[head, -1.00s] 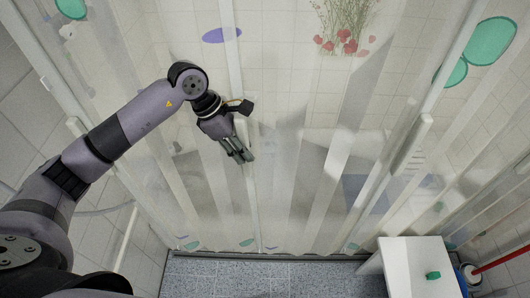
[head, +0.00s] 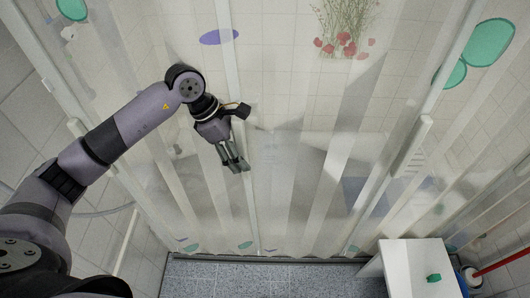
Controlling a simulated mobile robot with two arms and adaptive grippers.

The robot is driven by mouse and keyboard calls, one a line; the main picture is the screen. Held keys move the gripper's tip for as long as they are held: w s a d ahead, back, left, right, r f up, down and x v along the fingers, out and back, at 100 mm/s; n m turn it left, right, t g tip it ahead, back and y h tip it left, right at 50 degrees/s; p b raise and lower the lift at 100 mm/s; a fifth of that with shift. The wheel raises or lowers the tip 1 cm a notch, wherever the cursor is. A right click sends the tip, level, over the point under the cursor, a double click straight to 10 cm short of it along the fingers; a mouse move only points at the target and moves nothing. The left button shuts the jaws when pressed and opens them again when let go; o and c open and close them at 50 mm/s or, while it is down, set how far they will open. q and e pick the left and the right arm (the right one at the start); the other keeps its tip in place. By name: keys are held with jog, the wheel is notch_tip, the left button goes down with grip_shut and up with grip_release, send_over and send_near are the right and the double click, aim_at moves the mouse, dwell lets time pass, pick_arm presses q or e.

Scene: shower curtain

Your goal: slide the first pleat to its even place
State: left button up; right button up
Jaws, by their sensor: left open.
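A see-through shower curtain (head: 285,95) with printed shapes hangs across the view in several vertical pleats. A pale pleat (head: 231,60) runs down behind my left gripper. My left gripper (head: 236,167) is in front of this pleat, open, with its fingers pointing down and slightly right. I see nothing between the fingers. Whether they touch the curtain I cannot tell. The arm and gripper hide part of the curtain on the left. My right gripper is not in view.
A white stool (head: 405,268) stands at the lower right with a small green object (head: 433,278) on it. A red handle (head: 500,262) leans at the far right.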

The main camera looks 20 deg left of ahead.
pick_arm(q)
jog(key=shift+r, duration=0.15)
jog(key=shift+a+r, duration=0.2)
jog(key=shift+r, duration=0.1)
jog(key=p+v, duration=0.2)
jog(key=v, duration=0.5)
jog(key=shift+p, duration=0.4)
jog(key=shift+r, duration=0.1)
